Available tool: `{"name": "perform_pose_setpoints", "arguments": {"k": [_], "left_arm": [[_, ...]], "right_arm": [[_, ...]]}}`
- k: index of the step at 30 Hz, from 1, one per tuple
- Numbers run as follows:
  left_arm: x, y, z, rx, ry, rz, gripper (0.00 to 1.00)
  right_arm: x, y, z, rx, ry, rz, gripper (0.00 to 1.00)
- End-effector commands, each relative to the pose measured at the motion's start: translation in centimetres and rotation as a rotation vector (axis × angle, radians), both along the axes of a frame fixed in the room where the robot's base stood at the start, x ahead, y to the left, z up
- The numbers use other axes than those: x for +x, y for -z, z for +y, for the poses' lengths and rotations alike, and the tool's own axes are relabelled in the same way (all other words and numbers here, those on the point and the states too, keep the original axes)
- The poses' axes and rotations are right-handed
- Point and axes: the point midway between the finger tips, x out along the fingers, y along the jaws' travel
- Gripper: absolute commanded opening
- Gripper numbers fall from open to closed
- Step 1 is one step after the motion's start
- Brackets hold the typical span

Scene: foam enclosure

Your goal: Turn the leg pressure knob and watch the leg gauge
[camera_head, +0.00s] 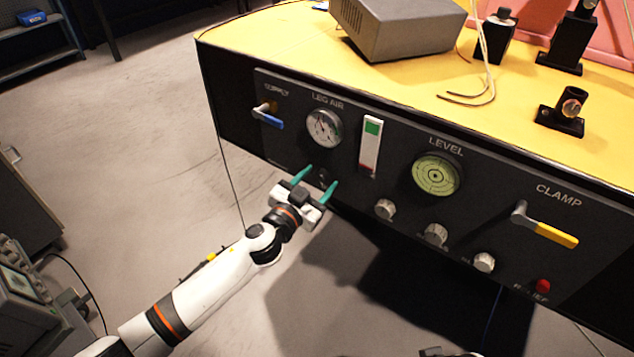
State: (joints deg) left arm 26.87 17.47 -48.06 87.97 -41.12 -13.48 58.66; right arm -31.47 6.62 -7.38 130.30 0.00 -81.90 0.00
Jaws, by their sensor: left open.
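The leg gauge (324,127) is a round white dial under the "LEG AIR" label on the dark front panel. Its needle is too small to read surely. A small dark knob (323,175) sits below the gauge, partly hidden by my gripper and hard to make out against the panel. My left gripper (321,177) is open, its two green fingers pointing at the panel on either side of the dark knob. I cannot tell whether they touch it. My right gripper is not clearly seen.
A blue-handled supply lever (268,118) is left of the gauge. A red-green indicator (370,145), level dial (436,175), several grey knobs and a yellow-handled clamp lever (545,227) are to the right. A grey box (400,28) stands on the yellow top (300,45). Floor left is open.

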Motion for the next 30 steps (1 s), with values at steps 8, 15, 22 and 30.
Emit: {"name": "perform_pose_setpoints", "arguments": {"k": [8, 15, 22, 30], "left_arm": [[0.28, -0.04, -0.17, 0.000, 0.000, 0.000, 0.56], [0.26, -0.03, -0.15, 0.000, 0.000, 0.000, 0.25], [0.25, -0.01, -0.15, 0.003, 0.000, -0.002, 0.11], [0.24, 0.09, -0.10, 0.071, -0.002, -0.050, 0.11]], "right_arm": [[-0.02, -0.23, -0.03, -0.001, 0.000, -0.002, 0.50], [0.00, -0.24, -0.03, 0.000, 0.001, -0.003, 0.50], [0.00, -0.23, -0.03, 0.000, 0.001, -0.003, 0.50], [-0.05, -0.19, -0.03, -0.001, 0.001, 0.000, 0.50]]}}
